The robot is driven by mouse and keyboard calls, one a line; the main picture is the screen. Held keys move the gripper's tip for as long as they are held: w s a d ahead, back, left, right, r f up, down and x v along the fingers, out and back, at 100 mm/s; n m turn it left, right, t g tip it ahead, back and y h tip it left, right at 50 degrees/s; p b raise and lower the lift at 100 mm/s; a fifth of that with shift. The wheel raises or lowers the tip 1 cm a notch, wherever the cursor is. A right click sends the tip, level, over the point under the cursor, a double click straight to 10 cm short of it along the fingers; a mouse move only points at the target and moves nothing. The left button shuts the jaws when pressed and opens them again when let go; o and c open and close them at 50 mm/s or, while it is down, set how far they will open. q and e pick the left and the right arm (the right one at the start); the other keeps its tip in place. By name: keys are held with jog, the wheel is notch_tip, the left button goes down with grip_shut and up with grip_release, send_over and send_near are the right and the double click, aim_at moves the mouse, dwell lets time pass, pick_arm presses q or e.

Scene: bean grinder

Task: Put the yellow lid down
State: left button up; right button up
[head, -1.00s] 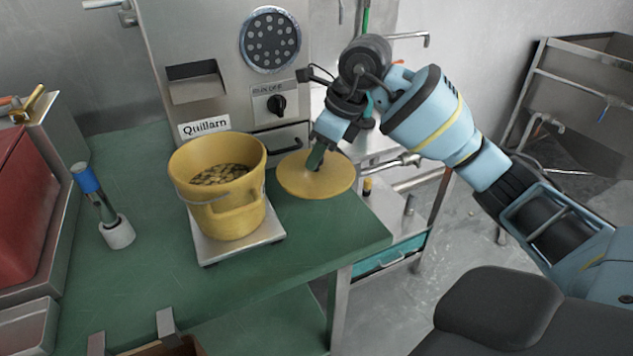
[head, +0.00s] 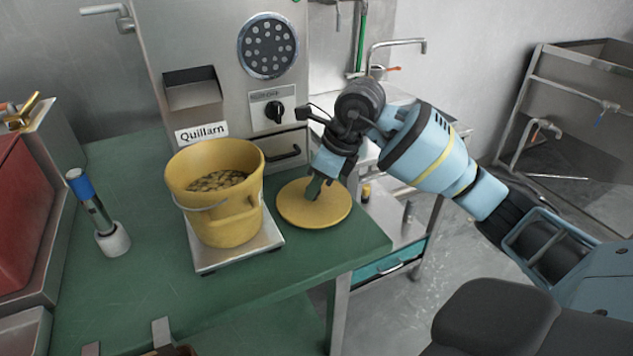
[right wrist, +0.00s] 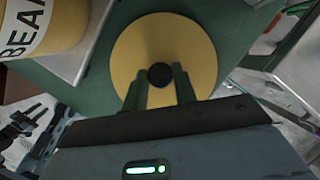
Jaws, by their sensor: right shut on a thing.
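The yellow lid (head: 310,208) is a flat round disc at the right part of the green table, just right of the yellow bucket (head: 222,220). It lies flat at table level and looks to rest on the top. My right gripper (head: 314,188) is above its middle, fingers pointing down. In the right wrist view, the fingers (right wrist: 161,82) are shut on the dark round knob at the centre of the lid (right wrist: 195,50). The bucket is open and holds brown beans. My left gripper is not in view.
The bucket stands on a metal scale (head: 240,254). The grinder (head: 210,65) stands behind it. A blue-topped tool in a white holder (head: 113,240) stands at left beside a red container (head: 22,215). The green table (head: 330,245) is clear in front of the lid.

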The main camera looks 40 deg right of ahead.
jog(key=o, duration=1)
jog(key=shift+f, duration=0.1)
jog(key=shift+d+r, duration=0.1)
jog(key=shift+r, duration=0.4)
jog(key=p+v, duration=0.1)
jog(key=v, duration=1)
jog(key=shift+s+r, duration=0.1)
